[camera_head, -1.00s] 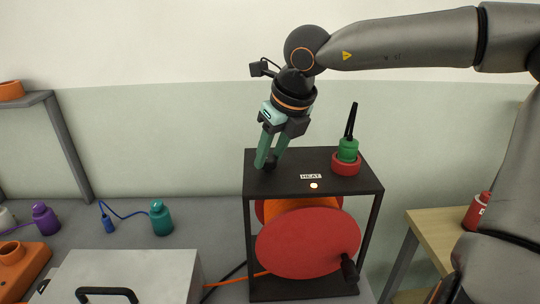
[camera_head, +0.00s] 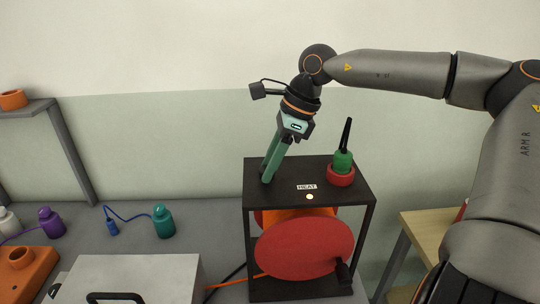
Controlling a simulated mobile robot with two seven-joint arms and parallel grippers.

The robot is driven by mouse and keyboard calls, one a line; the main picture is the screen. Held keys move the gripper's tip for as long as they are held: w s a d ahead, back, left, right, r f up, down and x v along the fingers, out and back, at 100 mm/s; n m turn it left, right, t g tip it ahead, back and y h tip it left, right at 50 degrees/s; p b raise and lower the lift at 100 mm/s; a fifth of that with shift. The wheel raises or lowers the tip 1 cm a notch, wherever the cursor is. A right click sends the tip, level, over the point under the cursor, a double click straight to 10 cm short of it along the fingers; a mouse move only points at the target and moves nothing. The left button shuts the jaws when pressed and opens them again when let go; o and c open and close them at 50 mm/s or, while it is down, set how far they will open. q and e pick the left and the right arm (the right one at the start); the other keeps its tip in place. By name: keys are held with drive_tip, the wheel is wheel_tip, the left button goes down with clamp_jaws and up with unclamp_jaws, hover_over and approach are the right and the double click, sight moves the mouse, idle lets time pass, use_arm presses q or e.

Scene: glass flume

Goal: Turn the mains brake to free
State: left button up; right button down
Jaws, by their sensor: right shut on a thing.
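The black-framed cable reel (camera_head: 371,208) stands on the bench. A green plug (camera_head: 343,162) with a black stem sits in a red ring (camera_head: 341,178) at the plate's right. My left gripper is not in view.
A grey box (camera_head: 150,275) with a black handle stands at front left. Teal (camera_head: 163,222) and purple (camera_head: 50,223) bottle-shaped plugs stand behind it, with an orange block (camera_head: 30,272) at far left. A wooden stand (camera_head: 425,232) is at right, partly behind my right arm.

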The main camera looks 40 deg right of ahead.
drive_tip(key=shift+w+n+g+y+p, duration=0.1)
drive_tip(key=shift+n+g+y+p, duration=0.3)
drive_tip(key=shift+n, duration=1.1)
drive_tip(key=shift+c, duration=2.3)
unclamp_jaws()
drive_tip(key=v, duration=1.2)
drive_tip(key=shift+r, duration=0.3)
drive_tip(key=shift+f, duration=0.1)
